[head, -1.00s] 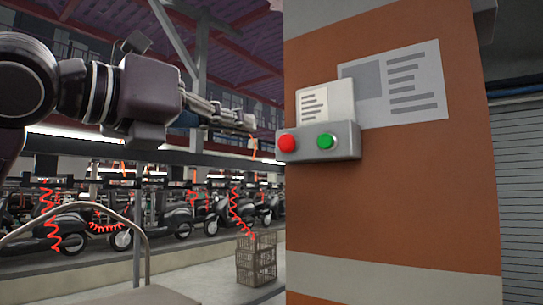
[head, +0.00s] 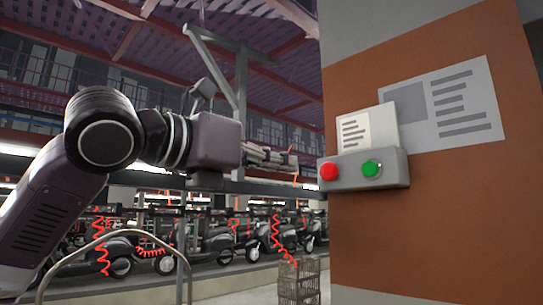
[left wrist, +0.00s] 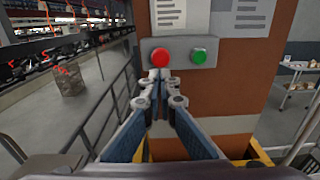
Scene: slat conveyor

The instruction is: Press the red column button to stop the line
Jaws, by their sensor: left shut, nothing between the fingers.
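The red button (head: 329,171) sits at the left end of a grey box (head: 392,181) on the orange column (head: 440,235). The green button (head: 371,168) is to its right. My left gripper (head: 294,162) is shut and empty, just left of the box in the head view, pointing toward the red button. In the left wrist view the shut fingertips (left wrist: 158,76) lie just below the red button (left wrist: 160,57), overlapping the box's lower edge. I cannot tell whether they touch. The green button (left wrist: 198,56) is right of the tips. My right gripper is not in view.
Paper notices (head: 445,105) are on the column above the box. A metal railing (left wrist: 112,105) runs left of the column in the wrist view. Scooters (head: 215,243) stand on the line behind, with stacked crates (head: 298,282) near the column.

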